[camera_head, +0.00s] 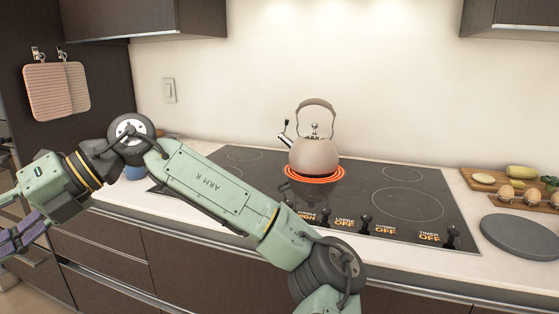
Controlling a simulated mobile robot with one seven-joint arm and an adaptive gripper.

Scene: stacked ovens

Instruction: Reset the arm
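My arm (215,190) reaches from the bottom right across the front of the counter to the left. It bends at an elbow near the blue item and points down to the left. My gripper (18,238) is at the far left edge, partly cut off by the frame. Its purple-grey fingers show, but I cannot tell whether they are open or shut. I see nothing clearly held in it.
A taupe kettle (314,157) stands on a glowing red burner of the black cooktop (350,190). A round grey board (520,236) and a wooden board with eggs and vegetables (510,187) lie at right. Cutting boards (50,92) hang at left. Drawers (195,272) are below.

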